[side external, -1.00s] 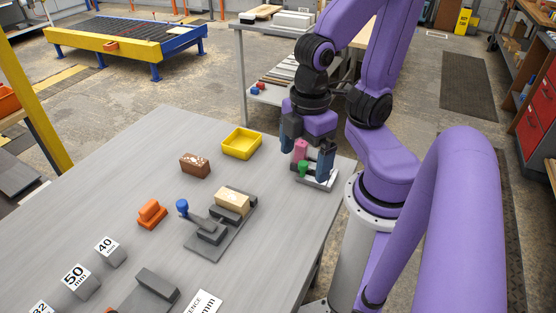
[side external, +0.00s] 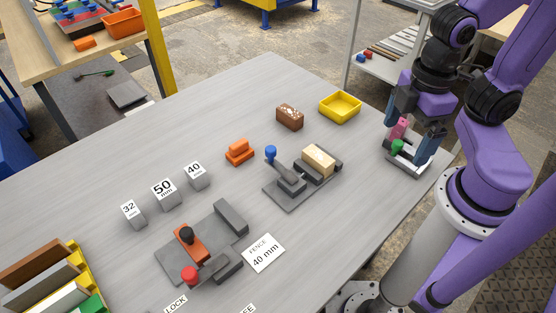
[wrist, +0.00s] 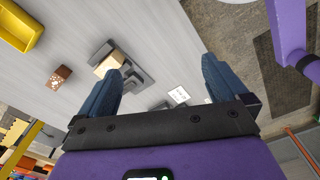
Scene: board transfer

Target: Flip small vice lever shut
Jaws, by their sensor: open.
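A small dark grey vice (side external: 290,198) stands mid-table with a tan block (side external: 318,159) at its jaw. Its lever has a blue knob (side external: 271,152) and stands raised, leaning left. In the wrist view the tan block (wrist: 108,63) and grey vice (wrist: 136,80) show beyond the left finger; I cannot make out the blue knob there. My gripper (side external: 407,137) is open at the table's right end, away from the vice. It is over a small pale stand with a pink post (side external: 399,127) and a green knob (side external: 397,146); contact is unclear. In the wrist view my fingers (wrist: 160,72) are wide apart.
A brown block (side external: 289,117), yellow tray (side external: 340,107) and orange block (side external: 239,151) lie behind the vice. A second grey fixture (side external: 232,217) with red and black knobs is front left, beside a "FENCE 40 mm" card (side external: 263,252). Bare table separates the vice from my gripper.

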